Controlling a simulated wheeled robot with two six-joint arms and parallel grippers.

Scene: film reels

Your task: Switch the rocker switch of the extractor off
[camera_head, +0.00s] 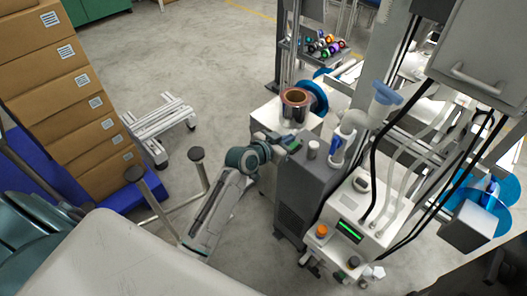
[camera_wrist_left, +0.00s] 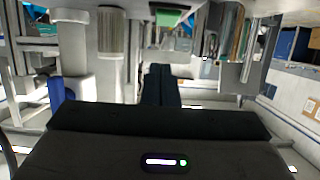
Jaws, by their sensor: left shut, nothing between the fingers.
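The dark grey cabinet (camera_head: 305,185) with a vent grille, which looks like the extractor, stands at the middle of the head view. A small green part (camera_head: 293,146), probably its rocker switch, is on its top near the left edge; its tilt is too small to tell. My left gripper (camera_head: 274,137) is at that top edge, just left of the green part. Whether they touch I cannot tell. In the left wrist view the dark fingers (camera_wrist_left: 161,85) are together and empty, and a green patch (camera_wrist_left: 168,17) shows beyond them. My right gripper is not in view.
A white knob (camera_head: 313,149) stands on the cabinet top. A white machine with a lit green display (camera_head: 349,231) and hoses is at right.

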